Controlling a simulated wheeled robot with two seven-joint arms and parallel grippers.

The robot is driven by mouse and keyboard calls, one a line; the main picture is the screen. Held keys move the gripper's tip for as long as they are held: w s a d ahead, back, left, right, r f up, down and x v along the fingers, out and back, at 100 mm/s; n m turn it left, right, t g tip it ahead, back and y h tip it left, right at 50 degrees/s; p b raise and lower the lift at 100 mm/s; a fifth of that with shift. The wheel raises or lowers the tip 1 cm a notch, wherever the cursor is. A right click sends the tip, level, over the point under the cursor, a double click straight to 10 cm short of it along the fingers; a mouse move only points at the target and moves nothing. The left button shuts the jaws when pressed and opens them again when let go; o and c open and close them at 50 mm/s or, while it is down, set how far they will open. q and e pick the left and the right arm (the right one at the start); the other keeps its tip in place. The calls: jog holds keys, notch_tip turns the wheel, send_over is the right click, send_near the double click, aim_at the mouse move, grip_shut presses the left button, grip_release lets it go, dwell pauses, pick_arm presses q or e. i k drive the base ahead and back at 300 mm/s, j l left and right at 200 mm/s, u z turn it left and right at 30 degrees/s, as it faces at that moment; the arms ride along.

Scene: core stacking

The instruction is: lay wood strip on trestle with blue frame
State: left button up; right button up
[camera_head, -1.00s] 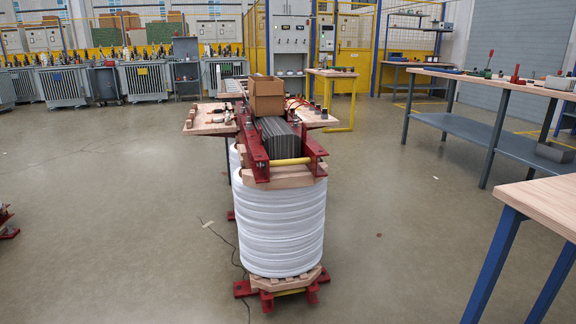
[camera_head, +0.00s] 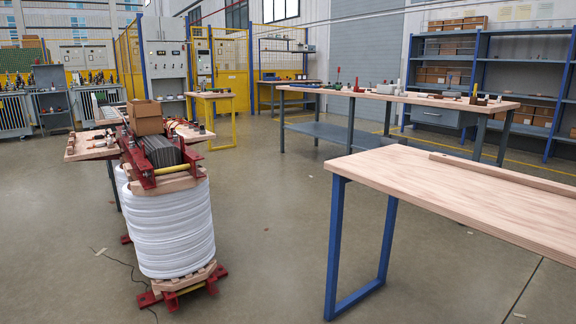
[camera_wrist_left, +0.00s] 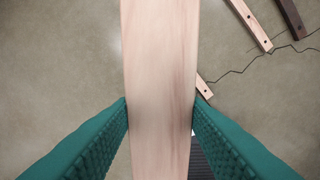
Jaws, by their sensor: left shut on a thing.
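My left gripper (camera_wrist_left: 160,110) shows only in the left wrist view, its two green fingers shut on the sides of a pale wood strip (camera_wrist_left: 160,50). The strip runs from the top of that view to the bottom, over a grey floor. Neither the held strip nor my grippers show in the head view. The trestle with the blue frame (camera_head: 338,235) stands at the right of the head view, with a pale wood top cut off by the right edge. A long wood strip (camera_head: 500,172) lies along the far side of its top.
A transformer core with white coils (camera_head: 178,228) and red clamps stands at the left. Grey-legged workbenches (camera_head: 400,97) with tools stand behind the trestle, and blue shelves stand at the back right. Several wood pieces (camera_wrist_left: 250,25) show beside the held strip.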

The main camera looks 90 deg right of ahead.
aim_at(475, 179)
jog(key=z, duration=0.45)
jog(key=j+z, duration=0.1)
jog(key=z, duration=0.75)
jog(key=k+z, duration=0.1)
jog(key=z, duration=0.75)
